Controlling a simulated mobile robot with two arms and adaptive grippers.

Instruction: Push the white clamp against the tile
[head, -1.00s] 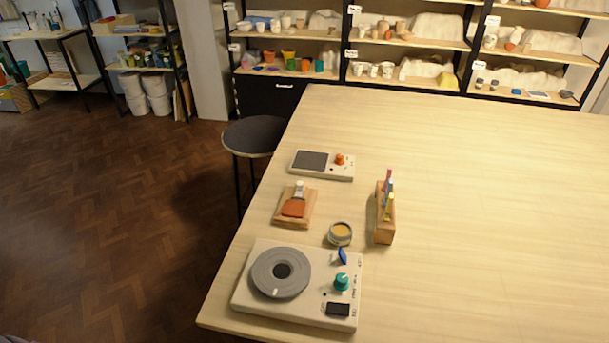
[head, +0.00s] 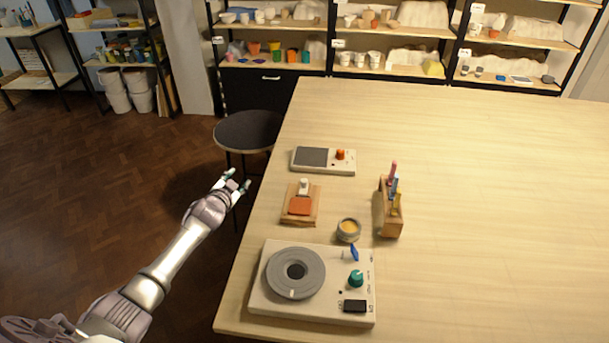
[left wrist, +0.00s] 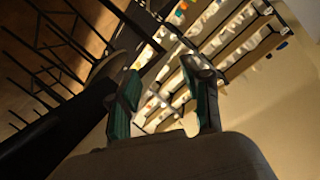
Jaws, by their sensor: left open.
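The white clamp (head: 304,186) sits at the far end of a small wooden board (head: 289,216) on the table. The orange-red tile (head: 300,206) lies on the same board, on the near side of the clamp. I cannot tell whether clamp and tile touch. My left gripper (head: 238,183) is open and empty, out beyond the table's left edge, to the left of the board. Its two fingers also show spread apart in the left wrist view (left wrist: 163,98), with nothing between them. My right gripper is not in view.
A turntable device (head: 262,302) with knobs stands at the near left of the table (head: 470,200). A small pot (head: 348,231), a wooden holder (head: 389,222) and a flat device (head: 323,161) surround the board. A round stool (head: 248,130) stands beside the table. The table's right side is clear.

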